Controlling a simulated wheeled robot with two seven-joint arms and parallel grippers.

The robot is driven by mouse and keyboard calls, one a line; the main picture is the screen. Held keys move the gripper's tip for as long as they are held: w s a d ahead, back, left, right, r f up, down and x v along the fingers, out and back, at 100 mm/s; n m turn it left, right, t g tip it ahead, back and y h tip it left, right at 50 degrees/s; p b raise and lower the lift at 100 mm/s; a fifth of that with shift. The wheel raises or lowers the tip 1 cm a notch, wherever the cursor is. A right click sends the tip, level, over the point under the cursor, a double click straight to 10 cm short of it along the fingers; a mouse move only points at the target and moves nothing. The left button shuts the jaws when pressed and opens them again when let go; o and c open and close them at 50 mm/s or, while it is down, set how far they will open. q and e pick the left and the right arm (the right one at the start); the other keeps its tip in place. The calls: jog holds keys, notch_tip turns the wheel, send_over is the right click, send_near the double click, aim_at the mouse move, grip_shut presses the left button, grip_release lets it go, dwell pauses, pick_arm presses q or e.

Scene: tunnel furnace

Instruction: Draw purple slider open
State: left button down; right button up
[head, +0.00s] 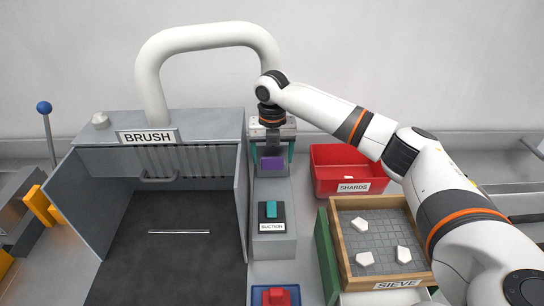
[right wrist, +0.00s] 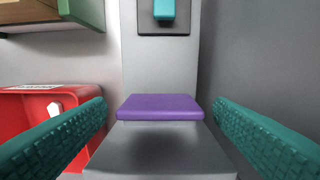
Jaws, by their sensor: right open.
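The purple slider (head: 272,164) is a small block on the far part of the grey column right of the brush booth. In the right wrist view the purple slider (right wrist: 160,107) is a flat piece on a grey ledge. My right gripper (head: 272,160) is over it in the head view, pointing down. In the right wrist view its teal fingers (right wrist: 157,130) are spread wide, one on each side of the slider, with gaps between. It holds nothing. My left gripper is not in view.
The brush booth (head: 145,137) with open doors stands left. A teal suction switch (head: 271,209) is on the column nearer me. A red shards bin (head: 325,178) and a wooden sieve tray (head: 337,235) with white pieces are right. A red block on a blue tray (head: 257,296) is at the front.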

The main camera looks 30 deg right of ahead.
jog(key=shift+f, duration=1.2)
